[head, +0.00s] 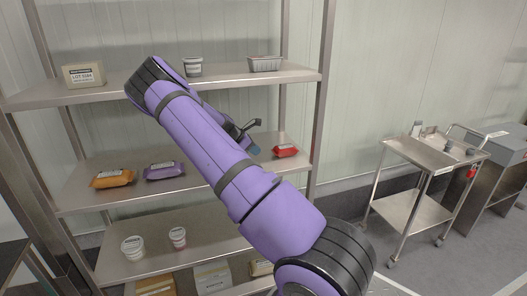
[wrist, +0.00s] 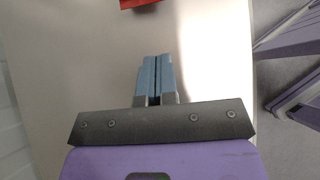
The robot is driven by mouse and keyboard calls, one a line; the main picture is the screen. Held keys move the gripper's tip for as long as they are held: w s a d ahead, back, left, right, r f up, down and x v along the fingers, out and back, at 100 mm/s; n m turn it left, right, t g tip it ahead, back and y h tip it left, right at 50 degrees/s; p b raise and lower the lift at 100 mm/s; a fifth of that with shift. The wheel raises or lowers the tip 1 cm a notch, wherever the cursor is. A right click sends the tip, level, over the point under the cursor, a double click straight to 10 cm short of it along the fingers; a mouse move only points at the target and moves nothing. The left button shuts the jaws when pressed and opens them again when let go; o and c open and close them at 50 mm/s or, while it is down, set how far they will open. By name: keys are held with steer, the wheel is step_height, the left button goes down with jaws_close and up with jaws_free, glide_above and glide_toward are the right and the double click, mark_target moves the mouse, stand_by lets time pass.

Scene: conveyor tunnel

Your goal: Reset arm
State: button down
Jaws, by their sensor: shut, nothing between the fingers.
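My purple arm reaches across the head view toward a metal shelf rack. My gripper (head: 250,137) is near the middle shelf in the head view, partly hidden behind the arm. In the wrist view, my gripper (wrist: 156,78) has its two blue fingers side by side with nothing between them. It is over a plain pale metal surface. A red packet (head: 286,150) lies on the middle shelf just to the right of the gripper. A red edge also shows at the top of the wrist view, apart from the fingertips.
The rack's middle shelf (head: 100,203) also holds an orange packet (head: 112,178) and a purple packet (head: 164,170). The upper shelf (head: 40,99) carries a box, a cup and a tray. Cups and boxes are lower down. A metal trolley (head: 425,155) stands at right.

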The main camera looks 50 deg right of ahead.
steer(key=w+a, duration=0.1)
steer(key=a, duration=0.1)
steer(key=w+a, duration=0.1)
steer(key=a, duration=0.1)
steer(key=w+a, duration=0.2)
steer(key=shift+a, duration=0.3)
